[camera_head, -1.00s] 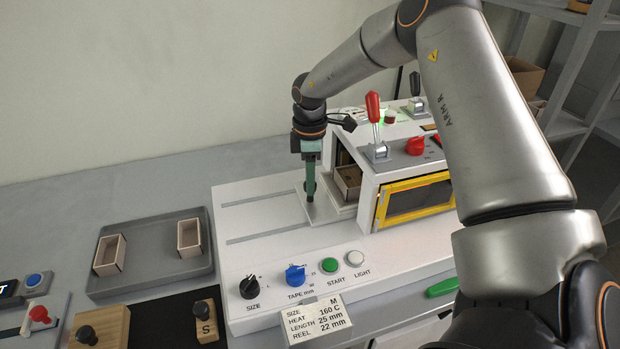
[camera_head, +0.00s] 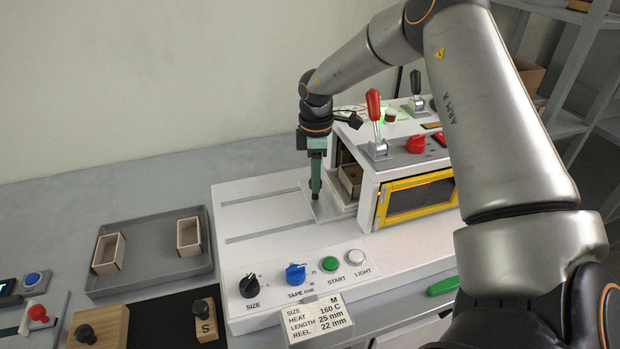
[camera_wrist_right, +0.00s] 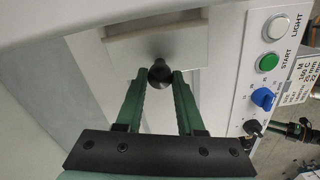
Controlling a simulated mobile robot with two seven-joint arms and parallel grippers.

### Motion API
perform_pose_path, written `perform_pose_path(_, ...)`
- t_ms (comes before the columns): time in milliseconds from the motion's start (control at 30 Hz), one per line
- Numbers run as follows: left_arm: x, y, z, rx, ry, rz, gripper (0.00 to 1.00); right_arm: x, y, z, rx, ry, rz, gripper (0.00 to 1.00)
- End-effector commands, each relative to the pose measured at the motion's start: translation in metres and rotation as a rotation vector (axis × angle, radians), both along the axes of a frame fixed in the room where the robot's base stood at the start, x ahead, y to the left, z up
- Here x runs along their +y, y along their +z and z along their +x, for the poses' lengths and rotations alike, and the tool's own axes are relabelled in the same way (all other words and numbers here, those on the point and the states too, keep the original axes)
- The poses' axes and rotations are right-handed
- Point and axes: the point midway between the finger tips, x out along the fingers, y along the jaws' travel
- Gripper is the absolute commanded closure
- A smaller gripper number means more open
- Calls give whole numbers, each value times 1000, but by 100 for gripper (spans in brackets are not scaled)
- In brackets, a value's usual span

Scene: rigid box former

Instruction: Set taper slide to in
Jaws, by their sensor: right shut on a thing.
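The taper slide (camera_head: 334,209) is a pale plate on the white machine bed, partly inside the machine's opening. A small wooden box (camera_head: 350,178) sits at the opening by the slide. My right gripper (camera_head: 316,196) is lowered at the slide's outer end. In the right wrist view its green fingers close around the slide's round black knob (camera_wrist_right: 159,69), and the pale slide plate (camera_wrist_right: 150,42) lies just beyond. The fingers hide the knob in the head view.
The machine housing (camera_head: 366,192) with a yellow-framed window (camera_head: 418,198) stands right of the slide. A red-handled lever (camera_head: 374,108) rises on top. Knobs and the green START button (camera_head: 330,264) line the front. A grey tray (camera_head: 150,284) with two boxes lies left.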

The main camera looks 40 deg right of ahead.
Motion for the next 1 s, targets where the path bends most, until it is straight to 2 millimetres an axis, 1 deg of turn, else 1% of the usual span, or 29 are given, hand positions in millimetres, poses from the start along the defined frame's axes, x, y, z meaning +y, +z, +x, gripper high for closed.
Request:
perform_pose_path(33, -1, -7, 0, 4, -2, -1, 50, -10, -2, -4, -2, -4, -3, 100)
perform_pose_path(133, -4, -11, -1, 13, -8, -4, 50, -22, -1, -10, -2, -3, -3, 100)
perform_pose_path(267, -10, -4, 2, 4, -16, -12, 50, -25, 1, -12, 0, 1, -4, 100)
perform_pose_path(400, -11, 0, 5, -7, -18, -14, 50, -25, 1, -12, 1, 0, -4, 100)
perform_pose_path(433, -11, 0, 6, -8, -18, -15, 50, -25, 1, -12, 1, 0, -6, 60)
perform_pose_path(600, -11, 0, 6, -9, -17, -14, 50, -24, 0, -11, 0, 0, -4, 41)
perform_pose_path(700, -10, 0, 6, -8, -16, -13, 50, -24, 0, -11, 0, 0, -3, 32)
perform_pose_path(1000, -6, -3, 5, -1, -12, -6, 50, -21, 1, -10, 1, 1, -2, 32)
